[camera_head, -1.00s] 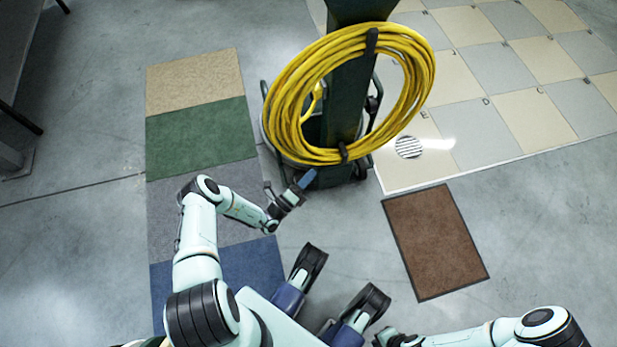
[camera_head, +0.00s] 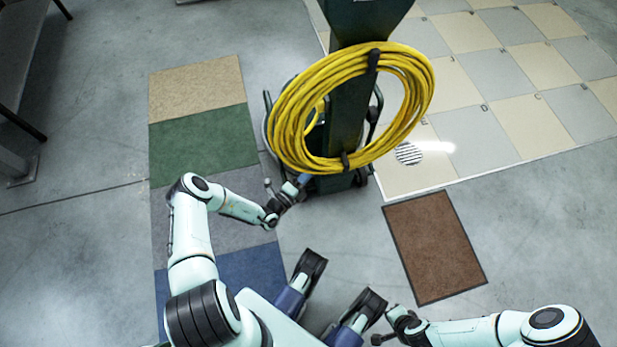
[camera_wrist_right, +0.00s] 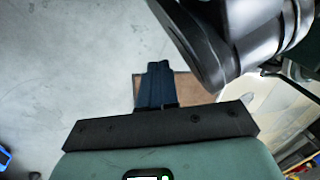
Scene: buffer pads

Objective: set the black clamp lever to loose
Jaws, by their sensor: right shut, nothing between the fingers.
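I cannot pick out the black clamp lever with certainty in either view. The dark green wheeled machine (camera_head: 352,118) stands ahead with dark fittings at its sides, partly hidden by a coiled yellow cable (camera_head: 292,115). My left gripper (camera_head: 303,180) is close to the front of the machine's base. I cannot tell whether it touches it or how far its fingers are apart. My right gripper (camera_head: 380,338) is low at the bottom of the head view, away from the machine. In the right wrist view its dark blue fingers (camera_wrist_right: 157,70) are shut and empty.
A brown mat (camera_head: 435,247) lies right of the machine; it also shows behind the right fingers (camera_wrist_right: 187,88). Tan, green, grey and blue carpet pieces (camera_head: 203,145) lie in a strip at left. Pale tiles (camera_head: 480,130) cover the floor at back right. Grey floor right of the mat is clear.

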